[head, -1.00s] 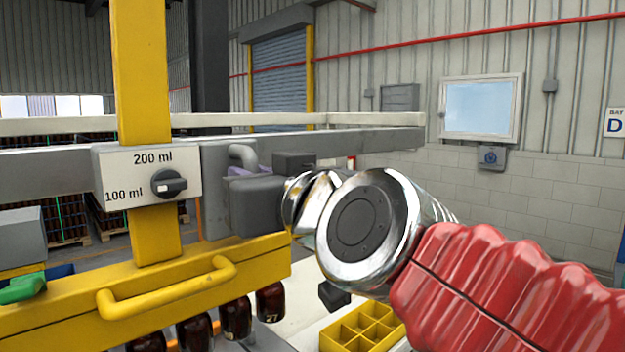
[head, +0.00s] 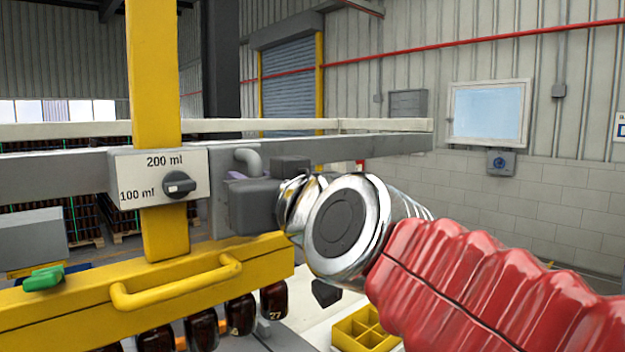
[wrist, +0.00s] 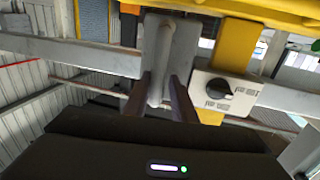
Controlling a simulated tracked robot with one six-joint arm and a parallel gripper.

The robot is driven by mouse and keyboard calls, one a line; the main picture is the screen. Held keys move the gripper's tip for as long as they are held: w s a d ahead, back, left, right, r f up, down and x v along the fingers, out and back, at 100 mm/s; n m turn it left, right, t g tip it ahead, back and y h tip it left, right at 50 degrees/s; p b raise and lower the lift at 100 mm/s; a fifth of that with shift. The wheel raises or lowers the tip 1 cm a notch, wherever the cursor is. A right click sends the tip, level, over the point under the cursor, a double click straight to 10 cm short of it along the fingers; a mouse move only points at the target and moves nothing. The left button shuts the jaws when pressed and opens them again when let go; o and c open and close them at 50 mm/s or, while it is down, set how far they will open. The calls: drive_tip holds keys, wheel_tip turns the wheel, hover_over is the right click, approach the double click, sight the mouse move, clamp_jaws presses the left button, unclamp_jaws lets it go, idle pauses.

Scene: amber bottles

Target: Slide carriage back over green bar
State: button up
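The carriage, with a white dial plate (head: 132,187) marked 200 ml and 100 ml, a yellow post (head: 153,75) and a grey block with a curved grey handle (head: 247,158), sits at the grey rail. My gripper (wrist: 161,80) has one dark finger on each side of this handle (wrist: 160,50) in the wrist view and looks closed on it. In the head view, the dark gripper body (head: 256,205) covers part of the block and hides the finger contact. A short green piece (head: 44,278), perhaps the green bar's end, shows at left, beyond the yellow beam.
The yellow beam (head: 60,306) with a yellow handle (head: 178,283) runs below the carriage, several amber bottles (head: 274,300) under it. A yellow divided crate (head: 366,330) stands below my arm. A grey box (head: 32,240) is at left. The grey rail (head: 375,146) ends at right.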

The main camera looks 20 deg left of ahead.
drive_tip(key=shift+o, duration=1.2)
drive_tip(key=shift+r, duration=0.1)
drive_tip(key=shift+d, duration=0.1)
drive_tip(key=v, duration=1.3)
drive_tip(key=shift+s+d, duration=0.25)
